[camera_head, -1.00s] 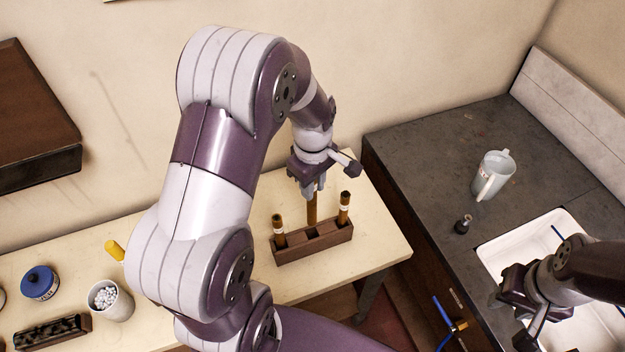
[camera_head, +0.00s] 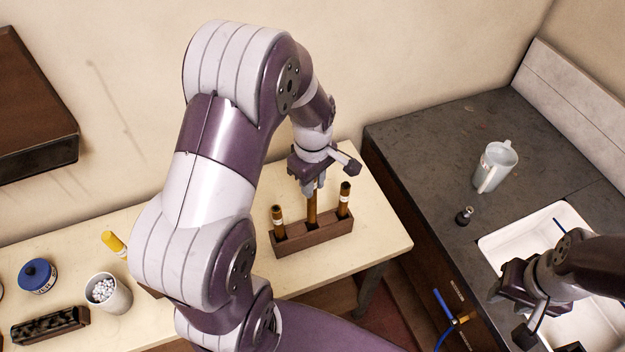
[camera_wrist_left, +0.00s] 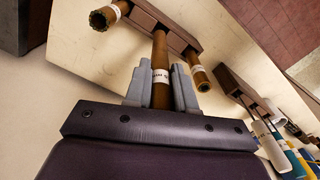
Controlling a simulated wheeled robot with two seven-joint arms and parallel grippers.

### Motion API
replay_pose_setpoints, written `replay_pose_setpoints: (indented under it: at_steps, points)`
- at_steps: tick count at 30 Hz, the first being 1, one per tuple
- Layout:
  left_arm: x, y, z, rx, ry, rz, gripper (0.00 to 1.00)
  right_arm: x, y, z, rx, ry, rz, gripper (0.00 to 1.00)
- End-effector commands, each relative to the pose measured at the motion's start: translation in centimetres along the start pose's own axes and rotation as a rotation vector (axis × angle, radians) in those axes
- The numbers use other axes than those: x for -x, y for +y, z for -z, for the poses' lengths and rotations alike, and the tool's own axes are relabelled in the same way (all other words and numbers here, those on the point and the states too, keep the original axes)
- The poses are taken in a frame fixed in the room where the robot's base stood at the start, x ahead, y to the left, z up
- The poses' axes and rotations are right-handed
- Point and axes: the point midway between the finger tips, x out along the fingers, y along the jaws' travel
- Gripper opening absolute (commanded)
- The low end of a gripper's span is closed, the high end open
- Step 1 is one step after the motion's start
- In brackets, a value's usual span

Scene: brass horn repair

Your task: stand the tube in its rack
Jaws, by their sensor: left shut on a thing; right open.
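My left gripper (camera_head: 313,186) is shut on a brown tube (camera_head: 312,208) and holds it upright over the dark wooden rack (camera_head: 315,241). The tube's lower end meets the middle of the rack, between two other brown tubes; I cannot tell whether it is seated. In the left wrist view, the grey fingers (camera_wrist_left: 160,88) clasp the tube (camera_wrist_left: 160,48) around its white label, and its far end reaches the rack (camera_wrist_left: 179,38). My right gripper (camera_head: 510,292) is open and looks empty beside the sink.
Two capped-looking tubes (camera_head: 278,222) (camera_head: 344,198) stand in the rack's end places. A white cup of beads (camera_head: 118,297), a blue tin (camera_head: 37,276) and a dark block (camera_head: 50,325) are at the left. A grey jug (camera_head: 495,165) and small bottle (camera_head: 464,215) stand by the sink (camera_head: 505,240).

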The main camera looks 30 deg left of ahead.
Motion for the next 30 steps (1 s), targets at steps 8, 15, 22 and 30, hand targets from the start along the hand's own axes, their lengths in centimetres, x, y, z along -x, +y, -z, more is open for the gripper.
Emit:
replay_pose_setpoints:
  at_steps: [8, 15, 22, 30]
  points:
    - [-0.02, 0.01, 0.01, 0.000, 0.000, 0.000, 0.00, -0.04, 0.00, -0.01, 0.000, 0.000, 0.000, 0.40]
    - [0.09, 0.00, -0.01, 0.000, 0.000, -0.001, 0.00, 0.36, 0.00, 0.04, 0.000, 0.000, 0.000, 0.40]
    - [-0.03, -0.01, -0.01, 0.000, 0.000, -0.001, 0.00, 0.27, 0.00, 0.03, 0.000, 0.000, 0.000, 0.40]
    - [0.07, -0.02, -0.02, 0.000, 0.000, 0.000, 0.00, 0.48, 0.00, 0.05, 0.000, 0.000, 0.000, 0.40]
